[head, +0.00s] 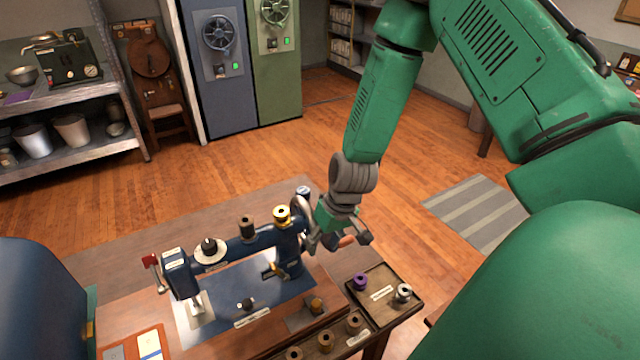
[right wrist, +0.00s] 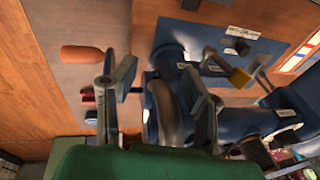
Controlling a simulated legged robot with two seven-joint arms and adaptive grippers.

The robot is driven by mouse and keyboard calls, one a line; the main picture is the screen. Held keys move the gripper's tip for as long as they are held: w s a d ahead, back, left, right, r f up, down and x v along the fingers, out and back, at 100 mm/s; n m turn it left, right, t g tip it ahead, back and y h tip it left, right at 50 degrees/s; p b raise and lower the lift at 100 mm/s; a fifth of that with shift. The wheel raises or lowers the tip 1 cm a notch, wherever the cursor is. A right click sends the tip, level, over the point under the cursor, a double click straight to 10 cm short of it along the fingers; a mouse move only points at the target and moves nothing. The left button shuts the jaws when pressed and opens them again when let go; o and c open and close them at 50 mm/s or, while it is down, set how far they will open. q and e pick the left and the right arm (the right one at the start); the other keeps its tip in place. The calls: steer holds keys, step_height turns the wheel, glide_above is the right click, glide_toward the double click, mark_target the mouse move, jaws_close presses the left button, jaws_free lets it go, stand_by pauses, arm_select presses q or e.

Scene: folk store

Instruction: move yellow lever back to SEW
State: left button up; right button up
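A dark blue sewing machine (head: 222,250) stands on a wooden table. A small yellow lever (head: 272,269) shows at the base of its right-hand pillar; a yellow block that looks like the same lever is in the right wrist view (right wrist: 240,77). My right gripper (head: 338,240) is by the machine's right end, beside the handwheel (head: 301,212). In the right wrist view its two fingers are apart, with the handwheel (right wrist: 164,112) showing between them; contact cannot be told. The lever lies outside the fingers, to their right. The SEW marking is not readable. My left gripper is not in view.
A wooden tray (head: 388,315) with a purple spool (head: 360,281) and a pale spool (head: 403,292) is at the table's right. Several spools line the front. A red-ended lever (head: 150,260) is at the machine's left end. An orange rounded object (right wrist: 82,53) lies near the gripper.

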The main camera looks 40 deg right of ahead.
mark_target(277, 268)
steer(key=shift+d, duration=0.1)
steer(key=shift+f, duration=0.1)
steer(key=shift+w+a, duration=0.4)
steer(key=shift+a, duration=1.2)
steer(key=shift+w+a, duration=0.35)
steer(key=shift+a, duration=1.3)
steer(key=shift+w+a, duration=0.4)
steer(key=shift+a, duration=1.2)
steer(key=shift+w+a+p, duration=0.2)
steer(key=shift+a+p, duration=0.1)
steer(key=shift+a, duration=0.6)
steer(key=shift+d+r, duration=0.2)
steer(key=p+v, duration=0.7)
steer(key=shift+r, duration=0.4)
